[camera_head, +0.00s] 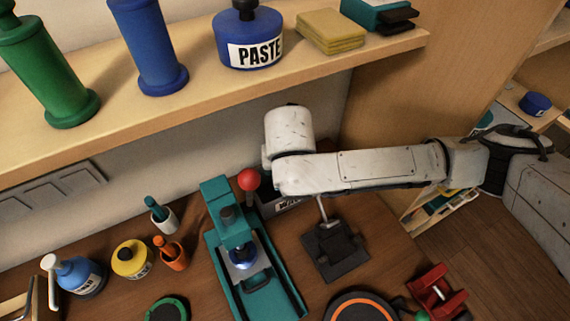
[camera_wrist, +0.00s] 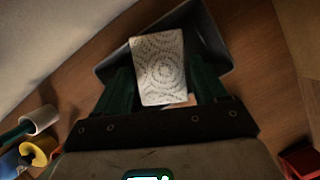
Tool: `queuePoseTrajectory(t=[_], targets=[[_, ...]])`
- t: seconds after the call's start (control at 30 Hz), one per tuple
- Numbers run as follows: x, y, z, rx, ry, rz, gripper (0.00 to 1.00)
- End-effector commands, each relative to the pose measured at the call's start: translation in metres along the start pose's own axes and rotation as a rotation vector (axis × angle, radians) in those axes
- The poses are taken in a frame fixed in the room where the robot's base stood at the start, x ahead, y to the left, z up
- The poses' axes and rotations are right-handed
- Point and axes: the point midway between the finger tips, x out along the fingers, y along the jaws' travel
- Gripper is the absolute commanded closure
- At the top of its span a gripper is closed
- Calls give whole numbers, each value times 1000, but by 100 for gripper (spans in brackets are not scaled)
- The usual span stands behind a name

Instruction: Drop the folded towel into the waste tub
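The folded towel (camera_wrist: 158,55) is white with a dark dotted ring pattern. In the wrist view it is held between the two green fingers of my gripper (camera_wrist: 162,72), which touch its sides. The dark grey waste tub (camera_wrist: 212,42) lies beneath and beyond the towel, its rim showing around it. The towel overlaps the tub's opening in this view; its height above the tub is hard to tell. In the head view the tub (camera_head: 270,208) shows only in part, with a white label behind my arm. My gripper and the towel are hidden there.
A teal press (camera_head: 233,240) with a red ball knob stands just left of the tub. A black stand (camera_head: 335,247) is in front. A wood panel (camera_head: 385,110) rises to the right.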

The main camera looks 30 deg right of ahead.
Motion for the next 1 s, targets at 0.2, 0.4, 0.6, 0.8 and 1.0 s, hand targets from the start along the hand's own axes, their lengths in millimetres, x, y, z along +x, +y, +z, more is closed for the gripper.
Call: queuePoseTrajectory(t=[0.2,0.4,0.6,0.8,1.0], targets=[[-5,0,2,0,-1,0,29],[-28,1,4,-3,-4,4,29],[-51,1,-29,-4,1,4,29],[-68,1,-69,-4,0,4,29],[-81,1,-96,-4,0,2,29]])
